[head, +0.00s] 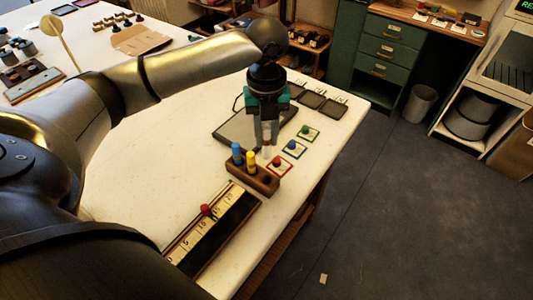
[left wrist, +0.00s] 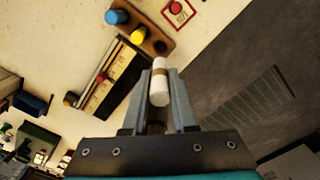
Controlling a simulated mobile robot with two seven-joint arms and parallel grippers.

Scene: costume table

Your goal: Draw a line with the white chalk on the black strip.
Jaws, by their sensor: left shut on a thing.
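My left gripper (head: 266,143) is shut on the white chalk (left wrist: 158,84). It holds the chalk above the table, near the wooden chalk block. In the left wrist view the chalk, with a brown band, sits between the fingertips. The wooden block (head: 263,184) holds a blue chalk (head: 237,153) and a yellow chalk (head: 250,161); a dark empty hole shows in the left wrist view. The black strip (head: 239,220) lies nearer than the block, beside a numbered ruler (head: 196,236) with a red knob (head: 206,209). I see no white line on the strip. My right gripper is not in view.
Framed cards with red (head: 278,164), blue (head: 291,148) and green (head: 308,134) knobs lie along the table's right edge. A dark flat panel (head: 232,132) lies behind the gripper. The white table (head: 150,170) is clear left of the ruler.

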